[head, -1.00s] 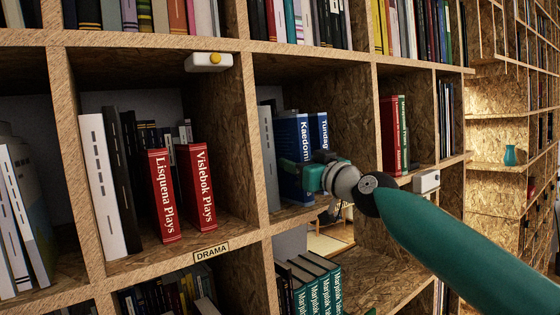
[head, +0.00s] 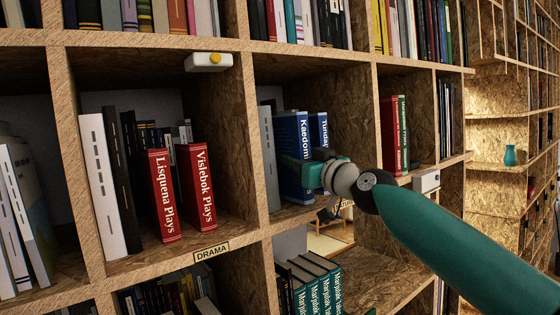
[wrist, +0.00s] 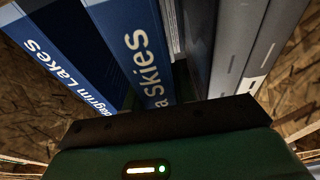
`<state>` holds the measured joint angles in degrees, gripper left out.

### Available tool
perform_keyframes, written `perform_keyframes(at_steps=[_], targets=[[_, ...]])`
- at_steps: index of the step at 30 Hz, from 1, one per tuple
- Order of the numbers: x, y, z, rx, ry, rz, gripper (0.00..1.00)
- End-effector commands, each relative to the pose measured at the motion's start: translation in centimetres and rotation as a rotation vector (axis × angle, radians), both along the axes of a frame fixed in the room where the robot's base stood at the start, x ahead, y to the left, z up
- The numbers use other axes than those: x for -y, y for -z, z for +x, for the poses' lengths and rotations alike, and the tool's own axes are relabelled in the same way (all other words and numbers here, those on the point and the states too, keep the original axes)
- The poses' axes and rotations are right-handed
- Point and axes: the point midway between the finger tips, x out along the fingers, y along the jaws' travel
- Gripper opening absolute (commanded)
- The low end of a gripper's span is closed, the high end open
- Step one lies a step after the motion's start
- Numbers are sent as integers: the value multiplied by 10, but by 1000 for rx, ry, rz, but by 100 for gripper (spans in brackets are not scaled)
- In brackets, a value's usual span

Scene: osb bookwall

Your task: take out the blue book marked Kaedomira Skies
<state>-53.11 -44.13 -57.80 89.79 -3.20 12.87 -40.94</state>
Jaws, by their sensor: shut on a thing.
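The blue book marked "Kaedom…" (head: 293,135) stands upright in the middle compartment, its lower spine hidden behind my gripper. In the wrist view its spine (wrist: 132,42) reads "…a Skies". My gripper (head: 291,172) is at the lower part of this spine and shut on the book; its fingertips are largely hidden. In the wrist view the dark green gripper body (wrist: 165,145) fills the bottom, close to the spine. The book still stands among its neighbours.
A blue book, "Tundag…" (head: 319,130), ending "…agrim Lakes" in the wrist view (wrist: 62,55), stands close on one side. Grey books (head: 267,155) stand on the other. A wooden divider (head: 243,100) is to the left. A white box (head: 426,181) sits on the shelf edge at right.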

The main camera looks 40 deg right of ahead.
Motion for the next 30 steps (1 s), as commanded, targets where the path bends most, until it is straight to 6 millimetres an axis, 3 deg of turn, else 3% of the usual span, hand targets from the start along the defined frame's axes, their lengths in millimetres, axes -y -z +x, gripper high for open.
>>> perform_keyframes(at_steps=[30], targets=[[-8,-1,-81,4,2,1,0]])
